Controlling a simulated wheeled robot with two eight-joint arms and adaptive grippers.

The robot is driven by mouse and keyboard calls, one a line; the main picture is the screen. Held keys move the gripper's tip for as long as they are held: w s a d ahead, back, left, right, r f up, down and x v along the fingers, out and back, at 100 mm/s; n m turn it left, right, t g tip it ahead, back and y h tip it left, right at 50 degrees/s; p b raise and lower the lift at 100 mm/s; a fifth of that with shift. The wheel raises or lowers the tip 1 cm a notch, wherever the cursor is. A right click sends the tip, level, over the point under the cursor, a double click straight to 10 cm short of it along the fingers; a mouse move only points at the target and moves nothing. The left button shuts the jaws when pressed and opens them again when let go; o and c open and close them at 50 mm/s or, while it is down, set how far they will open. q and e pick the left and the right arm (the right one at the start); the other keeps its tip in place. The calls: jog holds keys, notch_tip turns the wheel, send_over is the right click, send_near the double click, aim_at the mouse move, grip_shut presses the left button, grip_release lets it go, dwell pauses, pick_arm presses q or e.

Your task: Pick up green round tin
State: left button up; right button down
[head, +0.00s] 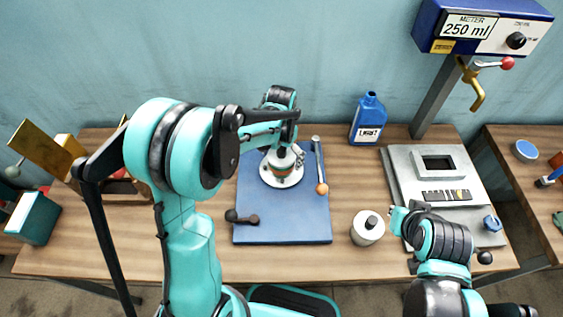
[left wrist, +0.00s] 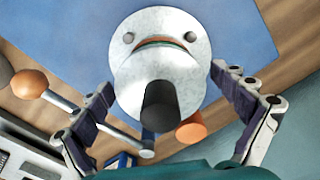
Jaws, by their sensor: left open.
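A round metal-topped vessel (head: 282,177) with a green and orange band stands on the blue mat (head: 285,229); it may be the green round tin. In the left wrist view its pale round top (left wrist: 185,75) carries a dark knob (left wrist: 160,105), and its lower body is mostly hidden. My left gripper (head: 284,153) is open directly above it, with one finger on each side of the top in the left wrist view (left wrist: 162,82). I cannot tell whether the fingers touch it. My right gripper (head: 399,216) is at the right, beside a white lidded tin (head: 364,236); its jaws are unclear.
A ladle with an orange ball end (head: 321,188) lies right of the vessel. A dark-ended tool (head: 243,218) lies front left on the mat. A blue bottle (head: 368,118) stands at the back, a grey scale (head: 399,168) at the right. The mat's front is clear.

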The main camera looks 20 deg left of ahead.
pick_arm(q)
jog(key=c, duration=1.7)
jog(key=shift+r, duration=0.1)
